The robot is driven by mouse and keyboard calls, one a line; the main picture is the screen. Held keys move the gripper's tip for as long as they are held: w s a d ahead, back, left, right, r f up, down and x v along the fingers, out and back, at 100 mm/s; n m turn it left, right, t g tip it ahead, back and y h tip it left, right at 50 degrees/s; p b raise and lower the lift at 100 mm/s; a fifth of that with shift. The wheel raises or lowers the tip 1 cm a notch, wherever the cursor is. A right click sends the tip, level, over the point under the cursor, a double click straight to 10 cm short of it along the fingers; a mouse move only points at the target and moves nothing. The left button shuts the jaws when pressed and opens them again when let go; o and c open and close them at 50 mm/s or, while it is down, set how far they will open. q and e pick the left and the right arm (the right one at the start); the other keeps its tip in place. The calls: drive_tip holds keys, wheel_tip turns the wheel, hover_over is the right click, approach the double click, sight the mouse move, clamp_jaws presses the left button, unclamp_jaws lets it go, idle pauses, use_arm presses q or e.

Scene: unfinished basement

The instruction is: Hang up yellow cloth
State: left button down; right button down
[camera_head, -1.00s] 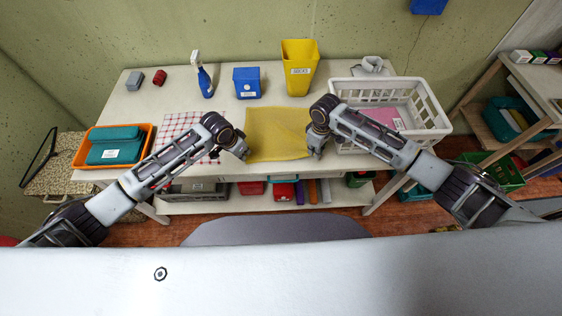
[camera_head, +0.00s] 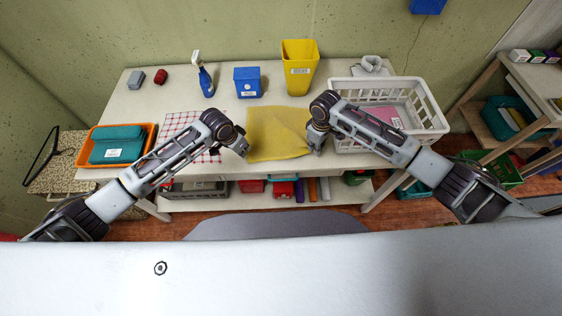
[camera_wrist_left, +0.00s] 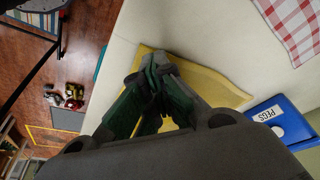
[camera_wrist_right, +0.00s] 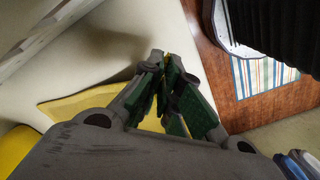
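The yellow cloth (camera_head: 275,135) lies on the white table between my two grippers, and its front part looks slightly creased. My left gripper (camera_head: 245,154) is at its front left corner. In the left wrist view its fingertips (camera_wrist_left: 158,62) are closed together over the yellow cloth (camera_wrist_left: 215,88). My right gripper (camera_head: 315,150) is at the front right corner. In the right wrist view its fingertips (camera_wrist_right: 160,58) are closed together, with yellow cloth (camera_wrist_right: 80,103) beside and between the fingers. The pinched corners are mostly hidden by the fingers.
A white basket (camera_head: 434,118) stands right, close to my right arm. A red checked cloth (camera_head: 178,125) and an orange tray (camera_head: 149,133) lie left. A yellow bin (camera_head: 299,66), blue pegs box (camera_head: 247,82) and spray bottle (camera_head: 203,78) stand behind the cloth.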

sight(252, 159)
use_arm(q)
drive_tip(key=c, duration=2.2)
unclamp_jaws()
drive_tip(key=o, duration=1.2)
drive_tip(key=shift+c, duration=0.2)
drive_tip(key=c, duration=0.3)
wheel_tip(252, 159, up, 6)
drive_tip(key=d+g+y, duration=0.2)
drive_tip(key=shift+d+f+n+g, duration=0.15)
drive_tip(key=shift+n+g, duration=0.15)
drive_tip(key=shift+w+f, duration=0.1)
drive_tip(key=shift+f, duration=0.05)
drive_tip(key=shift+f, duration=4.9)
drive_tip(key=shift+f, duration=0.1)
drive_tip(key=shift+c, duration=0.5)
